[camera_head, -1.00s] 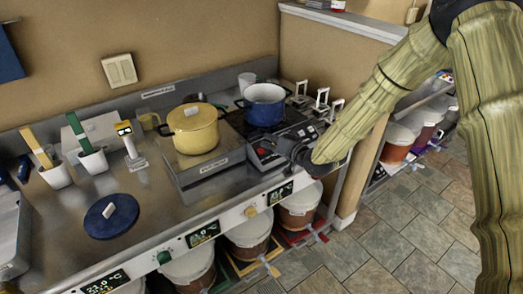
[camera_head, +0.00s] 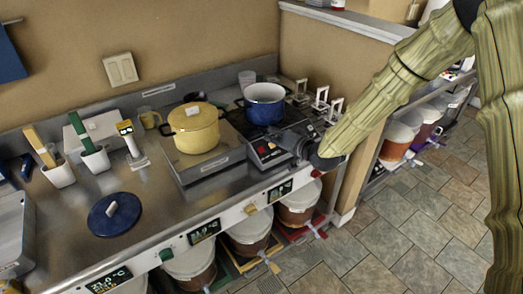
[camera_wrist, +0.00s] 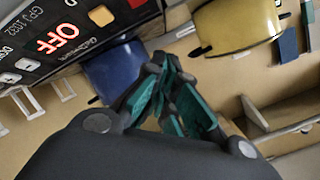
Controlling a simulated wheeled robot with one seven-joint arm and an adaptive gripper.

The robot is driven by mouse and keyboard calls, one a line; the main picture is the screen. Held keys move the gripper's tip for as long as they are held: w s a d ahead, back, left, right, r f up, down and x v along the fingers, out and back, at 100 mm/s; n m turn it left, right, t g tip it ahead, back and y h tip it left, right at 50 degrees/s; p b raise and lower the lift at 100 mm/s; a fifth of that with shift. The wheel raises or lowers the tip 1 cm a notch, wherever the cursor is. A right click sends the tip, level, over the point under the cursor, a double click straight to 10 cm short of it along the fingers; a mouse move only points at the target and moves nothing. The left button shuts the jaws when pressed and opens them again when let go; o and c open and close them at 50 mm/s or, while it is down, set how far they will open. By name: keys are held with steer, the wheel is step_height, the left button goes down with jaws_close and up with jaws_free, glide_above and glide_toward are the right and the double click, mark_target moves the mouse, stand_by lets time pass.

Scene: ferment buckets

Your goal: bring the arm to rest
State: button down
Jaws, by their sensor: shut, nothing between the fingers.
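My arm comes in from the upper right in the head view and bends down toward the counter's right end. My gripper (camera_wrist: 165,70) shows in the wrist view, with its teal-padded fingers closed together and nothing between them. In the head view its fingers are hidden and only the dark wrist end shows, by the front of the black hot plate (camera_head: 268,148). In the wrist view the hot plate (camera_wrist: 60,50) reads OFF. The blue pot (camera_head: 264,105) stands on it and also shows just past my fingertips (camera_wrist: 115,72); I cannot tell the gap.
A yellow pot (camera_head: 193,128) stands on a steel platform left of the hot plate. A blue lid (camera_head: 113,214) lies on the counter (camera_head: 150,220). Several buckets (camera_head: 250,232) stand under the counter. A low wall (camera_head: 335,55) and shelving are at the right. The tiled floor (camera_head: 400,225) is clear.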

steer(key=s+d+f+g+h+b, duration=0.1)
steer(key=s+d+f+g+h, duration=0.2)
steer(key=s+f, duration=0.9)
steer(key=s+d+f+g+h, duration=0.2)
steer(key=s+d+f, duration=0.55)
steer(key=f, duration=0.65)
steer(key=s+d+f+g+h, duration=0.1)
steer(key=s+d+f+g, duration=0.1)
steer(key=s, duration=0.8)
steer(key=s+d+f+g+h, duration=0.2)
steer(key=s+d+f, duration=0.3)
steer(key=s, duration=0.6)
steer(key=s+d+f+g+h+b, duration=0.1)
steer(key=s+d+f+g, duration=0.1)
steer(key=s, duration=0.8)
steer(key=shift+s+d+f+h, duration=0.3)
steer(key=shift+d+f, duration=0.35)
steer(key=shift+d, duration=0.15)
steer(key=shift+w, duration=0.1)
